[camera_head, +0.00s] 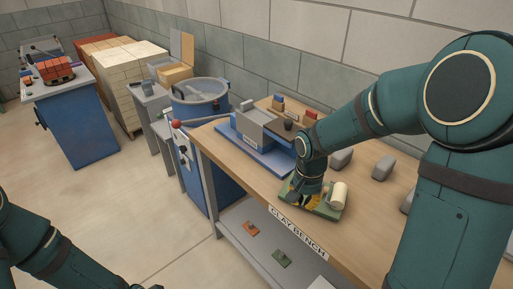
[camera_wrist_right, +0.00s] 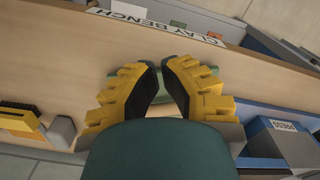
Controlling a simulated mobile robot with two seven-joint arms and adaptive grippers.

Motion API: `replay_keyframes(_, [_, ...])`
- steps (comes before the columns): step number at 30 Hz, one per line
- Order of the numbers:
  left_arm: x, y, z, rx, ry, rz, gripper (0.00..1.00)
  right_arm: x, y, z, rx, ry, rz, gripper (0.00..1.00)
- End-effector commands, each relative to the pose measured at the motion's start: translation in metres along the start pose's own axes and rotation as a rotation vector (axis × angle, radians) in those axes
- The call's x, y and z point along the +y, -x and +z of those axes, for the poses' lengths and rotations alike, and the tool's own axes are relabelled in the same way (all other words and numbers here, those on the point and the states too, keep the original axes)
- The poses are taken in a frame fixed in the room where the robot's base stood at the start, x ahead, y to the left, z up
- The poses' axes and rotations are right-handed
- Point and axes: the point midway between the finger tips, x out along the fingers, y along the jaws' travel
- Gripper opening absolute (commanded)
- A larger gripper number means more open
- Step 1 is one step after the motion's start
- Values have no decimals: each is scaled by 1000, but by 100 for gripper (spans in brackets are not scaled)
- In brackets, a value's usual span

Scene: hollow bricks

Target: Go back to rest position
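My right gripper (camera_head: 304,200) points down at the near edge of the bench, over a flat green tray (camera_head: 328,213). The right wrist view shows its yellow fingers with black pads (camera_wrist_right: 160,72). A narrow gap shows between the pads, with green surface behind it and no object clearly held. I cannot tell from these views whether the fingertips touch the tray. A cream cylinder (camera_head: 339,195) lies at the tray's right side, beside the gripper. My left arm shows only at the lower left of the head view; its gripper is out of view.
The wooden clay bench (camera_head: 344,242) carries a blue press (camera_head: 262,142) and grey blocks (camera_head: 383,168) beyond my right arm. A blue drum (camera_head: 199,100) stands at its far end. Floor at left is clear.

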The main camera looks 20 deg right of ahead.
Motion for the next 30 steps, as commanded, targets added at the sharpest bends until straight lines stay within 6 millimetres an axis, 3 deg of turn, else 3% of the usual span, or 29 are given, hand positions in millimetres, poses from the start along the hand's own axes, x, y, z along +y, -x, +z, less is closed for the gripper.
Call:
replay_keyframes(5, [0,0,0,0,0,0,0,-5,-12,5,-8,31,-9,0])
replay_keyframes(8, [0,0,0,0,0,0,0,-20,-41,21,-24,115,-41,0])
replay_keyframes(11, [0,0,0,0,0,0,0,-38,-86,49,-46,241,-103,0])
replay_keyframes(15, [0,0,0,0,0,0,0,-57,-147,101,-68,408,-210,0])
replay_keyframes(18, [0,0,0,0,0,0,0,-63,-178,137,-67,494,-278,0])
replay_keyframes(24, [0,0,0,0,0,0,0,-67,-205,182,-43,588,-357,0])
replay_keyframes(30, [0,0,0,0,0,0,0,-67,-209,191,-31,609,-374,0])
